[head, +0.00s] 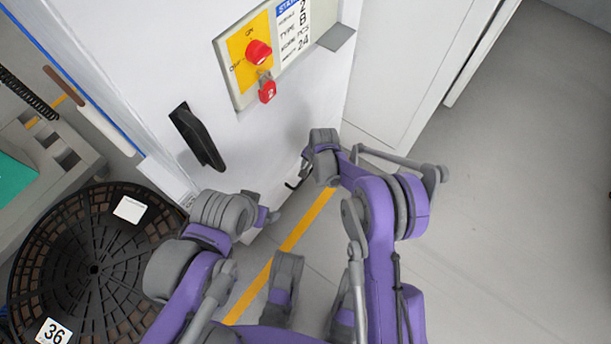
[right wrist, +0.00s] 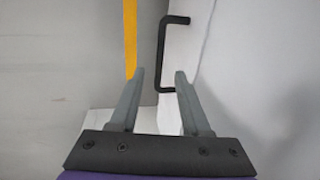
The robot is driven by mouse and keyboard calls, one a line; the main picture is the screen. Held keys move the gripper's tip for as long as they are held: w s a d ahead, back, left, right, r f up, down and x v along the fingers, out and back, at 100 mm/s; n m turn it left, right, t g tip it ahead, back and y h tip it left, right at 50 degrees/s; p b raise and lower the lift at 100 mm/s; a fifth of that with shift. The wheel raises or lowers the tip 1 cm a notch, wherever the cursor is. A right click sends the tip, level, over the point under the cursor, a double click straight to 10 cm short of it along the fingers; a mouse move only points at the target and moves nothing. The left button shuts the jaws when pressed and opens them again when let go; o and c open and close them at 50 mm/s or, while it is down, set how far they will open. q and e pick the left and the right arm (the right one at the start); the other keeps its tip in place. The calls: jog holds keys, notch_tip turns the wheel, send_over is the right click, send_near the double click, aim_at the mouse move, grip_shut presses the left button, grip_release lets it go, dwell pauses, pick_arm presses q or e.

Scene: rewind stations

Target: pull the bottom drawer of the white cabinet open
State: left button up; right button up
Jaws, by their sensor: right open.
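The white cabinet (head: 130,60) fills the upper left of the head view. A black bar handle (right wrist: 163,50) on a pale face shows in the right wrist view. It stands beyond my right gripper (right wrist: 159,76), which is open and empty. The handle lies roughly ahead of the gap between the fingers, apart from them. In the head view my right arm's end is close to the lower part of the cabinet, and its fingers are hard to make out. My left arm's end is low, left of centre; its fingers cannot be made out.
A larger black handle (head: 198,138) and a panel (head: 258,62) with a red knob and red padlock are on the cabinet. A black reel (head: 95,262) stands at lower left. A yellow floor line (head: 305,222) runs below. Grey floor (head: 530,190) is clear at right.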

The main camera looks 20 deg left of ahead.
jog(key=f, duration=0.2)
jog(key=a+f+b, duration=0.1)
jog(key=f, duration=0.2)
jog(key=f+b, duration=0.1)
jog(key=f, duration=0.2)
jog(key=shift+w+a, duration=0.3)
grip_shut()
dwell(1.0)
